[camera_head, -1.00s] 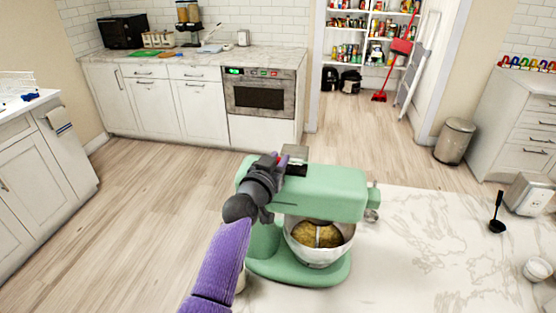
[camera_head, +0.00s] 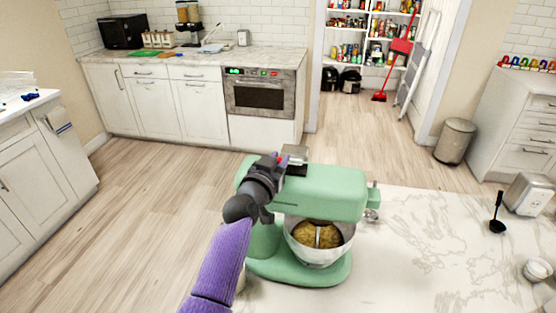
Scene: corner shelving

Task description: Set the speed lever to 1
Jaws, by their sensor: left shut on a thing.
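A green stand mixer (camera_head: 325,190) stands on the marble counter, its head level over a metal bowl (camera_head: 320,252) with yellowish contents and a beater in it. My left gripper (camera_head: 290,162) is at the top rear of the mixer head, against a small dark and grey part there. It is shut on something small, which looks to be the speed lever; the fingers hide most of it. No lever marking or number can be read. My left forearm, purple, covers part of the mixer's rear. My right gripper is not in view.
The marble counter (camera_head: 415,260) is clear right of the mixer. A black ladle (camera_head: 497,212), a metal box (camera_head: 526,194) and a small white bowl (camera_head: 537,270) are at its right. A trash can (camera_head: 455,141) stands on the floor beyond.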

